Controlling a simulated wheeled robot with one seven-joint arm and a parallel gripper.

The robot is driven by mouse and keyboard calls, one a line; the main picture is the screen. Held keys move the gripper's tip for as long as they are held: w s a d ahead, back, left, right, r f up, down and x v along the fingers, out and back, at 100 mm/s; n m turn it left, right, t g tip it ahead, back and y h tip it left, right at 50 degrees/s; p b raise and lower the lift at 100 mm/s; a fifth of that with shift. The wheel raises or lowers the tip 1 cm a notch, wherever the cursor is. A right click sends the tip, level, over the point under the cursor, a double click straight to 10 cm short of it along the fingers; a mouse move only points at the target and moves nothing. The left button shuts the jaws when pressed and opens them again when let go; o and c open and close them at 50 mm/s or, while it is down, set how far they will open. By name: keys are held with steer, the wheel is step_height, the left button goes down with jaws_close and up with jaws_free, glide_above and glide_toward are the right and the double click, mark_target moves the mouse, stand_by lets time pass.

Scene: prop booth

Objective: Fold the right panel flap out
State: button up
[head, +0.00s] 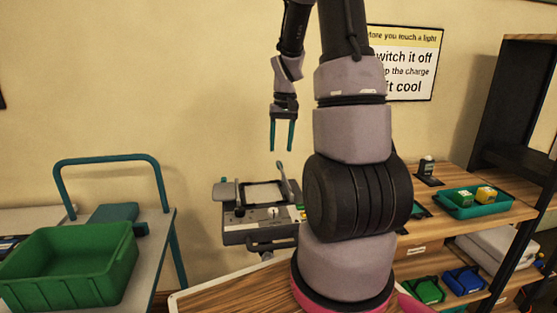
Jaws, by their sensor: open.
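A grey light panel (236,238) with a pale square face (264,193) stands against the wall left of my arm. Its right flap (282,177) shows as a narrow, tilted plate rising at the panel's right side. The left flap (228,190) shows as a small plate at the left side. My gripper (282,149) points down with two teal fingers apart and nothing between them. It appears above the panel's right part, apart from the flap. My arm hides what lies just right of the panel.
A green crate (75,262) sits on a cart with a teal handle (107,158) at left. A sign (408,62) hangs behind my arm.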

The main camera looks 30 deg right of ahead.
steer(key=f, duration=0.5)
steer(key=shift+a+f, duration=0.2)
steer(key=shift+f, duration=0.1)
jaws_close()
stand_by(1.1)
